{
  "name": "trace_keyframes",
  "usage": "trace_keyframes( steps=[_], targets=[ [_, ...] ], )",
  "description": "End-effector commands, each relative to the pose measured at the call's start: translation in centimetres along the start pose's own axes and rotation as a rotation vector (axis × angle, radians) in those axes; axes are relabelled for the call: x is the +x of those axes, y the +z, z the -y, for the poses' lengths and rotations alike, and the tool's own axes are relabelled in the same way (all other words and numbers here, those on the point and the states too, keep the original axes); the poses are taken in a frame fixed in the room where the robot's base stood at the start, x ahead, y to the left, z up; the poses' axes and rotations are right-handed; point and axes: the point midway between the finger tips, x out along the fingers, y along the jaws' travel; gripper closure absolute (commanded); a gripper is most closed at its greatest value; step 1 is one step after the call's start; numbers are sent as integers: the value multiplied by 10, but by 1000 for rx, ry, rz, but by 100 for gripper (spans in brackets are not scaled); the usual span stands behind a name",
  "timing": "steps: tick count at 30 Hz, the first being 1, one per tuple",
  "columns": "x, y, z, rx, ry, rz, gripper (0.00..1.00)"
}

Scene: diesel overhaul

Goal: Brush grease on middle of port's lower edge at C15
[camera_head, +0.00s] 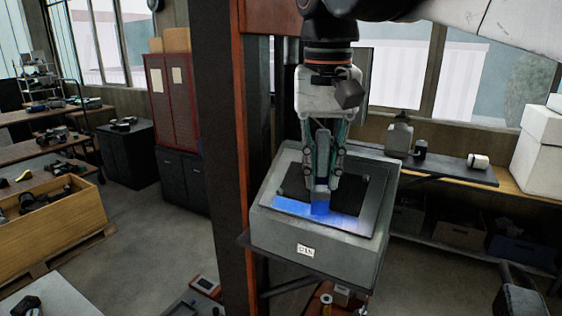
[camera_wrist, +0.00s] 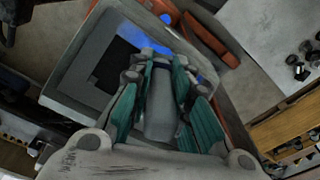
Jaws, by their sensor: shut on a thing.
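A grey block (camera_head: 275,228) with a sloped top carries a plate around a dark square port (camera_head: 346,192). Blue grease (camera_head: 290,207) lies along the port's lower edge, on the left and in the middle. My gripper (camera_head: 322,172) is shut on a brush, pointing down over the port. The brush's blue end (camera_head: 319,208) is at the middle of the lower edge; whether it touches is unclear. In the wrist view, the brush handle (camera_wrist: 160,115) lies between green fingers and hides the brush end; blue shows on both sides.
A dark post with an orange edge (camera_head: 240,130) stands close left of the block. A bench (camera_head: 455,172) with parts and a white box (camera_head: 540,150) is behind right. A wooden crate (camera_head: 50,220) is far left. Open floor lies left of the post.

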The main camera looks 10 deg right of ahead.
Motion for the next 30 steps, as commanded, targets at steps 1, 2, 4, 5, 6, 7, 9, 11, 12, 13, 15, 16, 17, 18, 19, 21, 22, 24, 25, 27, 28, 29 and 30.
trace_keyframes(
  steps=[1, 2, 4, 5, 6, 7, 9, 11, 12, 13, 15, 16, 17, 18, 19, 21, 22, 24, 25, 27, 28, 29, 30],
  targets=[
    [0, 0, -1, 0, 0, 0, 100],
    [0, 1, -1, 0, 0, 0, 100],
    [0, 2, -4, 1, 0, 0, 100],
    [0, 2, -5, 1, 0, 0, 100],
    [0, 3, -8, 1, 0, 0, 100],
    [0, 4, -10, 1, 0, 0, 100],
    [0, 6, -15, 2, 0, 0, 100],
    [0, 8, -19, 2, 0, 0, 100],
    [0, 9, -22, 2, 0, 0, 100],
    [0, 10, -25, 2, 0, 0, 100],
    [0, 12, -29, 1, 0, 0, 100],
    [0, 13, -31, 1, 0, 0, 100],
    [0, 13, -32, 1, 0, 0, 100],
    [0, 14, -32, 1, 0, 0, 100],
    [0, 14, -33, 0, 0, 0, 100],
    [0, 14, -34, 0, 0, 0, 100],
    [0, 15, -35, 0, 0, 0, 100],
    [0, 16, -39, 1, 0, 0, 100],
    [0, 17, -41, 1, 0, 0, 100],
    [0, 20, -46, 2, 0, 0, 100],
    [0, 20, -48, 2, 0, 0, 100],
    [0, 21, -50, 2, 0, 0, 100],
    [0, 22, -54, 2, 0, 0, 100]
  ],
)
